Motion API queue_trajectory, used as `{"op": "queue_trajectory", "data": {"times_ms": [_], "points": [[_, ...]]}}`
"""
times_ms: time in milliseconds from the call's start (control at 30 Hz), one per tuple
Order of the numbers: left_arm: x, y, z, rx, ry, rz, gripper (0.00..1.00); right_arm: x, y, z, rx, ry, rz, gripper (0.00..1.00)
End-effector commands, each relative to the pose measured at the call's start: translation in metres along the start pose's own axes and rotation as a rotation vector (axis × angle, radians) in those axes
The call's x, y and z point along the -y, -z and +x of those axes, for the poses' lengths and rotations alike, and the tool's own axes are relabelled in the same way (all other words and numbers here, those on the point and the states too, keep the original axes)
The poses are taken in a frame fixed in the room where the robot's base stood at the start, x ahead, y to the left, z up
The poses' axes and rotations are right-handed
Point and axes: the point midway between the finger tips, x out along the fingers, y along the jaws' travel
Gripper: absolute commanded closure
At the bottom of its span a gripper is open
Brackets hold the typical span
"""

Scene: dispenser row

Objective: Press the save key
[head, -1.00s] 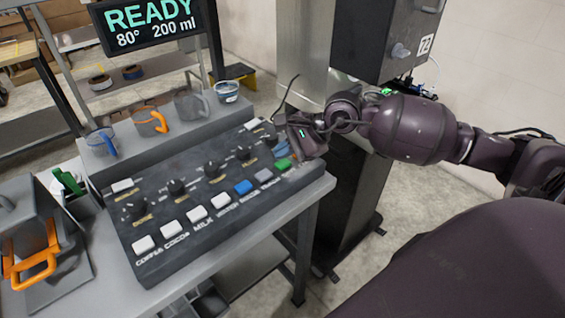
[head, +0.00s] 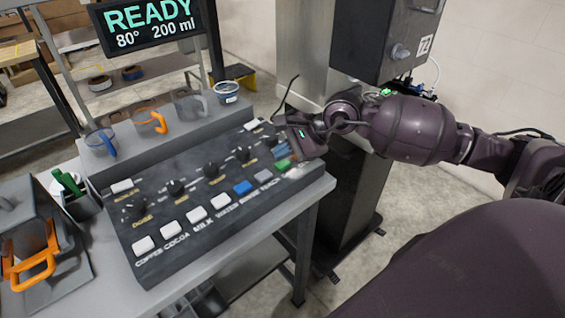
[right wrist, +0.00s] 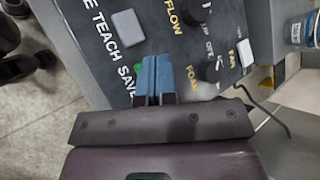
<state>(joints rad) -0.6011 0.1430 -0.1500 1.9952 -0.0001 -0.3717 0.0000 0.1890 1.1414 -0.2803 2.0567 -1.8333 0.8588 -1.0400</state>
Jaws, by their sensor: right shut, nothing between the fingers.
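The save key is the green key (head: 283,164) at the right end of the front key row on the dark sloped panel (head: 178,262). My right gripper (head: 281,150) is over that end of the panel, its blue fingertips just behind the green key in the head view. In the right wrist view the shut blue fingers (right wrist: 154,64) hide most of the green key (right wrist: 139,69), beside the SAVE label (right wrist: 127,80). The gripper holds nothing. I cannot tell whether the fingertips touch the key. My left gripper is not in view.
The grey TEACH key (right wrist: 128,26) is close beside the save key, then a blue key (head: 242,187). Knobs (head: 243,153) stand behind the row. The display (head: 150,20) reads READY, 80°, 200 ml. A dark machine column (head: 352,190) stands right of the table.

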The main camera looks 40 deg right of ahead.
Motion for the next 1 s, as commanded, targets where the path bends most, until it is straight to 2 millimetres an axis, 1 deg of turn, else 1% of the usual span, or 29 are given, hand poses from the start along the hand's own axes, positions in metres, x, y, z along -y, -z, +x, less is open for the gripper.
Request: {"op": "queue_trajectory", "data": {"times_ms": [333,600,767,1000], "points": [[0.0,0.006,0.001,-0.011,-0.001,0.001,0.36,0.0,0.0,0.0,0.0,0.0,0.0,1.0],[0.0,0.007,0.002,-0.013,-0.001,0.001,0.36,0.0,0.0,0.0,0.0,0.0,0.0,1.0],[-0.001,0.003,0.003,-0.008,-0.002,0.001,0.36,-0.002,0.002,0.002,0.0,-0.001,0.001,1.0],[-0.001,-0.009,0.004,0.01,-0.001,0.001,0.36,-0.005,0.005,0.007,0.0,-0.001,0.001,1.0]]}}
